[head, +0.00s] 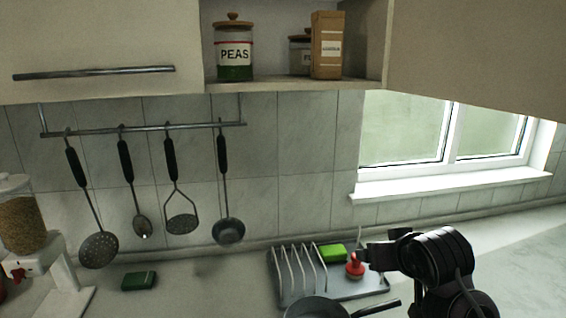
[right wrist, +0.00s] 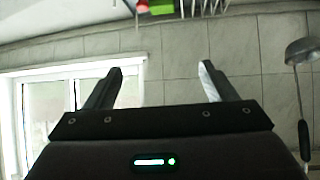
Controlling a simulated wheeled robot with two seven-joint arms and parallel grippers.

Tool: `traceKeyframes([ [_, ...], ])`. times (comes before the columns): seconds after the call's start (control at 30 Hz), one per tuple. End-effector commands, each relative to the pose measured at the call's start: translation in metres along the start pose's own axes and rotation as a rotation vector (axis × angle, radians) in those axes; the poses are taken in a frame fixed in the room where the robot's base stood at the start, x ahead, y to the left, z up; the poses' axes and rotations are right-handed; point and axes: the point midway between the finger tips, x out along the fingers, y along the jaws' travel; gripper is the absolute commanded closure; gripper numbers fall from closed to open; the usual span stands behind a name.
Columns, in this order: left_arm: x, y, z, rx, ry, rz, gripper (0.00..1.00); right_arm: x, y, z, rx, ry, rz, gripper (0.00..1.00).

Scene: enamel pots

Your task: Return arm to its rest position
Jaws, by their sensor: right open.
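My right gripper (head: 364,254) is in the head view at the lower right, with its black arm bending down to the bottom edge. It is beside the red-topped item on the dish rack in the picture; I cannot tell the gap in depth. In the right wrist view the right gripper (right wrist: 160,78) has its two fingers spread wide with nothing between them. Beyond them are the tiled wall and window, seen upside down. My left gripper is not in the head view.
A dish rack (head: 284,279) holds a green sponge (head: 333,252) and a red item (head: 355,268). A dark pan (head: 318,308) stands in front. Utensils hang from a rail (head: 150,128). A dispenser (head: 22,225) and green block (head: 139,280) are left. Counter between is clear.

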Motion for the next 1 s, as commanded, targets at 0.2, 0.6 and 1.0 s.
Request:
traceKeyframes([
  [0.2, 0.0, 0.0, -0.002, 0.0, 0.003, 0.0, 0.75, 0.012, -0.005, 0.147, -0.042, -0.241, 0.005, 0.22],
  [0.6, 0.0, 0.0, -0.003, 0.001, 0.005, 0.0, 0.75, -0.03, -0.02, 0.301, -0.088, -0.518, -0.037, 0.22],
  [1.0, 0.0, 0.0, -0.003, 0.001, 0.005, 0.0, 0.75, -0.023, -0.029, 0.378, -0.102, -0.638, -0.065, 0.22],
])
